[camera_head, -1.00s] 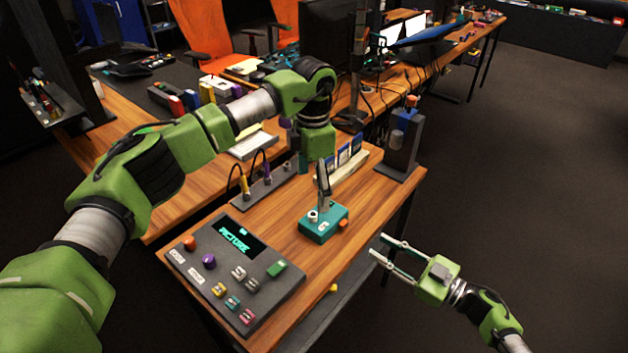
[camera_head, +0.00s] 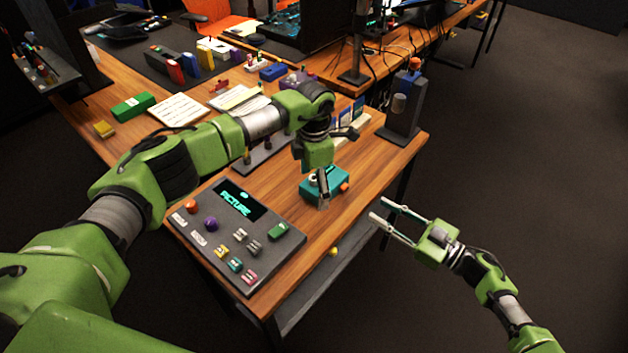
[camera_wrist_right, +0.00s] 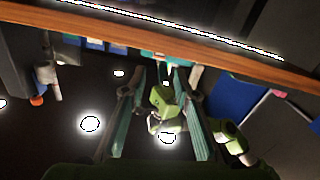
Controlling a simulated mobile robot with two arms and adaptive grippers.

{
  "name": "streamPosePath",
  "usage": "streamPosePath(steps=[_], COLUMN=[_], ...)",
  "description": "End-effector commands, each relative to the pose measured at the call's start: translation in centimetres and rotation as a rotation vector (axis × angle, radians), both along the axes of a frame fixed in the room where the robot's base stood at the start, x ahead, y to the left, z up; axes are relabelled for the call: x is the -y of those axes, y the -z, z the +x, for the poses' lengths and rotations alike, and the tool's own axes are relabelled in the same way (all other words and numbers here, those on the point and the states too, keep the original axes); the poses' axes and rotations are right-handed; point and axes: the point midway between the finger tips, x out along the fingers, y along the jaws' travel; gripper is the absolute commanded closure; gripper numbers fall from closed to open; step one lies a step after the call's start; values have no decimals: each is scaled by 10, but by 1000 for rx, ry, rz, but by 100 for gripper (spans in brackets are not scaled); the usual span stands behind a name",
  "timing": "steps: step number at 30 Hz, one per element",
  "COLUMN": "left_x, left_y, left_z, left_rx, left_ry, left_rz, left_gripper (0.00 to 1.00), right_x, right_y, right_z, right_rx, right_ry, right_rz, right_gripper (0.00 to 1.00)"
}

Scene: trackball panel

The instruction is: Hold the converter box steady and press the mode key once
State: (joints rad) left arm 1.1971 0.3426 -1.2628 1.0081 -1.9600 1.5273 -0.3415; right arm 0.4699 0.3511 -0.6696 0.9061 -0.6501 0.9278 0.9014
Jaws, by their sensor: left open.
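A small teal box (camera_head: 334,195), which I take to be the converter box, sits near the table's right edge. It has a pale round part on top and an orange key (camera_head: 344,187) on its right side. My left gripper (camera_head: 323,200) is open, pointing down over the box and hiding part of it. I cannot tell whether its fingers touch the box. My right gripper (camera_head: 380,208) is open and empty, off the table's right edge, its fingers pointing toward the box and apart from it. Its two fingers (camera_wrist_right: 160,105) also show spread in the right wrist view.
A grey panel (camera_head: 262,262) with a screen reading PICTURE, a purple ball and several keys lies at the front left. A dark stand (camera_head: 404,120) stands at the back right corner. Bare wood (camera_head: 308,235) lies between panel and box.

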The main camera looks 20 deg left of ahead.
Motion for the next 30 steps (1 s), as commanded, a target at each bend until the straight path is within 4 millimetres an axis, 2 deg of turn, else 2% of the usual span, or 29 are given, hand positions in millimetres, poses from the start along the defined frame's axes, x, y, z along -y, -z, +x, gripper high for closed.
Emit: streamPosePath(steps=[3,6,9,13,14,15,17,30], left_x=[0,0,0,0,0,0,0,0], left_y=[0,0,0,0,0,0,0,1], left_z=[0,0,0,0,0,0,0,-1], left_rx=[0,0,0,0,0,0,-1,-2], left_ry=[0,0,0,0,0,0,0,0], left_rz=[0,0,0,0,0,0,1,1], left_gripper=[16,42,63,64,64,64,64,64], right_x=[0,0,0,0,0,0,0,0], right_y=[0,0,0,0,0,0,0,0], right_z=[0,0,0,0,0,0,0,0], right_rx=[0,0,0,0,0,0,0,0], right_ry=[0,0,0,0,0,0,0,0], right_rz=[0,0,0,0,0,0,0,0], right_gripper=[72,72,72,72,75,85,100,100])
